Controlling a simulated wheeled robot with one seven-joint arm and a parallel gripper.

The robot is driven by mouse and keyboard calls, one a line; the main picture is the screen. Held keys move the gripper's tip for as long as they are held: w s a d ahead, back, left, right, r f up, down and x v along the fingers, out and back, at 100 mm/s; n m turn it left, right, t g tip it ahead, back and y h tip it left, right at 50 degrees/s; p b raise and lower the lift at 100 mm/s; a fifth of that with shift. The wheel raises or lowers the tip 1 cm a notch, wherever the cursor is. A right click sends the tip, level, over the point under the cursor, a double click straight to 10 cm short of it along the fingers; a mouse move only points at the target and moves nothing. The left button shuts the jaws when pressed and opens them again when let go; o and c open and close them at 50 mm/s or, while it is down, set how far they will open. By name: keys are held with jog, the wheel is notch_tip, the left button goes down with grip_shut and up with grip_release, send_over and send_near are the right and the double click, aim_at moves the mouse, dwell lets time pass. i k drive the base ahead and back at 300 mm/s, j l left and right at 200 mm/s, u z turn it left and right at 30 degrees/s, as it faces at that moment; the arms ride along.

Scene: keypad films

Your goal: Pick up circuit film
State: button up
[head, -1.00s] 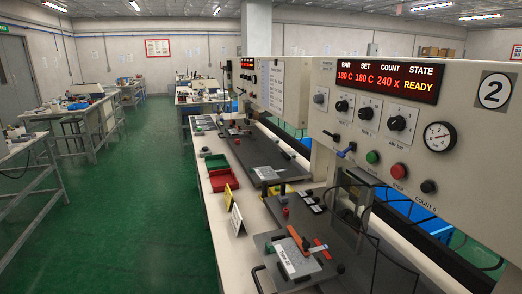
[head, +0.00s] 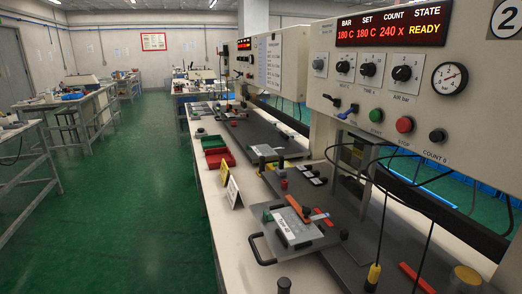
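I cannot tell for sure which piece is the circuit film. A thin orange-red strip (head: 319,217) lies by the right side of the grey labelled plate (head: 297,226) on the near bench, beside a brown bar (head: 297,208). A longer red-orange strip (head: 417,278) lies flat on the dark bed at the lower right. My gripper is not in view, so nothing shows in its grasp.
The near press panel (head: 400,70) reads READY above the bench. Black cables and a yellow-ended plug (head: 373,276) hang at the right. The green floor (head: 130,220) at left is clear.

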aim_at(265, 150)
jog(key=k+j, duration=0.1)
jog(key=j, duration=0.5)
jog(key=j+z, duration=0.3)
jog(key=j, duration=0.8)
jog(key=k+j+z, duration=0.1)
jog(key=j+z, duration=0.15)
jog(key=j, duration=0.8)
jog(key=i+j+z, duration=0.15)
jog(key=j, duration=0.25)
jog(key=i+j+z, duration=0.1)
jog(key=j, duration=0.25)
jog(key=i+j+z, duration=0.15)
jog(key=j, duration=0.3)
jog(key=i+j+z, duration=0.1)
jog(key=j, duration=0.3)
jog(key=i+j+z, duration=0.15)
jog(key=j, duration=0.3)
jog(key=i+j+z, duration=0.1)
jog(key=j, duration=0.35)
